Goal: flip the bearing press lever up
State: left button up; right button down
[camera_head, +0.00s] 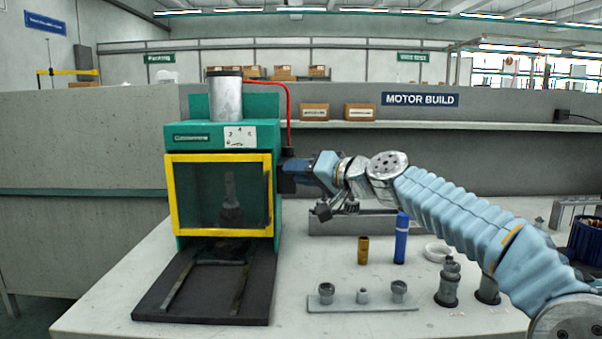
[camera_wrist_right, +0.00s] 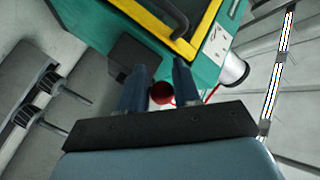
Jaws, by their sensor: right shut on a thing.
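The bearing press (camera_head: 222,135) is a green machine with a yellow-framed guard door, at the left of the bench in the head view; its green side also shows in the wrist view (camera_wrist_right: 95,42). My right gripper (camera_head: 284,176) is at the press's right side. In the right wrist view its two blue fingers (camera_wrist_right: 160,88) are shut on a red knob (camera_wrist_right: 162,94), which looks like the end of the press lever. The lever's arm is hidden by the fingers, so I cannot tell its angle. My left gripper is not in view.
A dark box (camera_wrist_right: 134,62) sits on the press's side by the fingers. A red pipe (camera_head: 288,112) runs down beside the press. A fixture plate (camera_head: 362,302), a brass cylinder (camera_head: 363,250) and a blue tube (camera_head: 401,238) stand on the bench below my right arm.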

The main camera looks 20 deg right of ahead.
jog(key=shift+w+d+r+t, duration=0.1)
jog(key=shift+d+r+t, duration=0.4)
jog(key=shift+r, duration=0.45)
jog(key=c, duration=0.9)
grip_release()
jog(key=shift+w, duration=0.1)
jog(key=shift+d, duration=0.1)
jog(key=shift+f, duration=0.1)
jog(key=shift+d+f, duration=0.1)
jog(key=shift+d, duration=0.05)
jog(key=a+b+v, duration=0.1)
jog(key=b+v, duration=0.4)
jog(key=v, duration=0.8)
jog(key=shift+s+g, duration=0.35)
jog(key=shift+g, duration=0.05)
